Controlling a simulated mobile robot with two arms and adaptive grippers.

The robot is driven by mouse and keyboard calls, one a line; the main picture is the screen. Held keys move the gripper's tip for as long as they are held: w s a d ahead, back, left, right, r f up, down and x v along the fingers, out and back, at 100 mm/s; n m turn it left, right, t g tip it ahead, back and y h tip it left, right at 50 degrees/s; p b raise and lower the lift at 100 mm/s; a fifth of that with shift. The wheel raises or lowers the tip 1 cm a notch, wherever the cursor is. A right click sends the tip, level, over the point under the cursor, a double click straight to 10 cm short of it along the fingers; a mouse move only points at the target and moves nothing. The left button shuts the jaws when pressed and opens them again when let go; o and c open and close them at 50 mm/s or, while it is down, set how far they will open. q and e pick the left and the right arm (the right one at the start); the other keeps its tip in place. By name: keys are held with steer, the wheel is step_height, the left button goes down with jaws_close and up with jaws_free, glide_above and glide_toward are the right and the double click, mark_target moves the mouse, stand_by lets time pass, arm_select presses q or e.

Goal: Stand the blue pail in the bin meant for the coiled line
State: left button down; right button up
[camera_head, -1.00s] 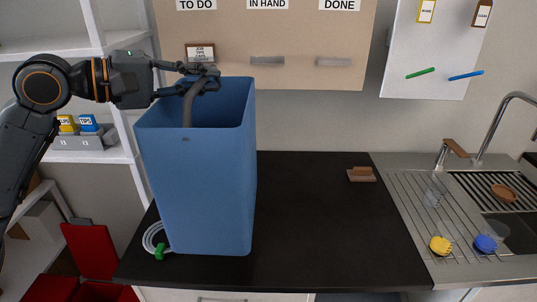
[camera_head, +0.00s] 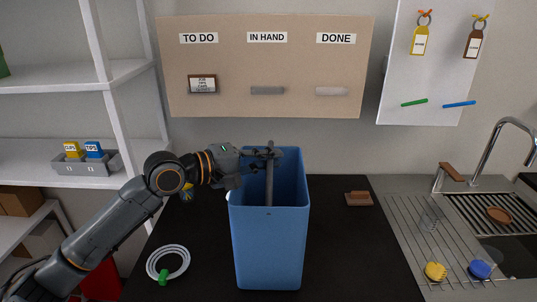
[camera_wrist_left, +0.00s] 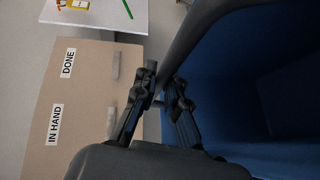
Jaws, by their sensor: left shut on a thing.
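The blue pail (camera_head: 268,245) is upright above the black counter in the head view; I cannot tell whether its base touches the counter. My left gripper (camera_head: 272,155) is shut on its grey handle (camera_head: 269,180) at the top. In the left wrist view the fingers (camera_wrist_left: 163,92) close by the handle, with the pail's blue inside (camera_wrist_left: 270,90) to the right. The coiled line (camera_head: 168,263), white with a green tie, lies on the counter left of the pail. A red bin (camera_head: 101,282) shows partly behind my left arm. My right gripper is out of view.
The black counter (camera_head: 345,250) is clear right of the pail, except for a brown brush-like block (camera_head: 359,199). A sink with a drying rack (camera_head: 425,225) is at the right. White shelves (camera_head: 75,75) stand at the left. A board (camera_head: 265,65) hangs behind.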

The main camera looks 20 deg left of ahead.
arm_select(q)
steer(key=shift+s, duration=0.1)
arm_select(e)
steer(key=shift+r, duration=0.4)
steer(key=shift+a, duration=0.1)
arm_select(q)
steer(key=shift+f, duration=0.15)
steer(key=c, duration=1.4)
jaws_free()
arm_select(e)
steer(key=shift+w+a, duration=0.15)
arm_select(q)
steer(key=shift+f, duration=0.1)
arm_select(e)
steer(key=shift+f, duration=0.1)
